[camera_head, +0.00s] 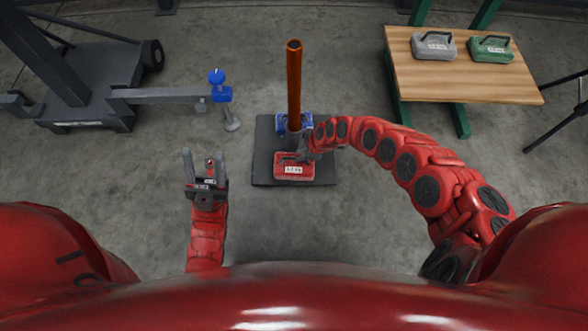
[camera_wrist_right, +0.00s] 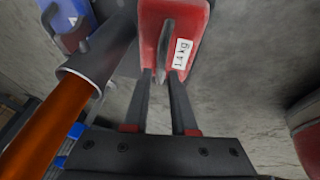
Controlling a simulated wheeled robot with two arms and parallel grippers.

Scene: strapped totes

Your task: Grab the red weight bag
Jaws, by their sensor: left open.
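The red weight bag (camera_head: 294,171) lies on the dark square base plate (camera_head: 262,150) in the head view, its pale label facing up. It also shows in the right wrist view (camera_wrist_right: 188,22), with a dark handle (camera_wrist_right: 166,45) and a label reading about 1.4 kg. My right gripper (camera_head: 303,155) is at the bag's far edge, by the handle. In the right wrist view its two fingers (camera_wrist_right: 161,78) are apart, reaching to the bag with the handle between them; contact is unclear. My left gripper (camera_head: 202,160) is open and empty, left of the plate.
An upright orange pole (camera_head: 294,85) rises from the plate just behind the bag, with a blue bag (camera_head: 282,124) at its foot. A wooden table (camera_head: 455,78) at back right bears a grey bag (camera_head: 433,46) and a green bag (camera_head: 490,48). A dark wheeled stand (camera_head: 90,75) is at left.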

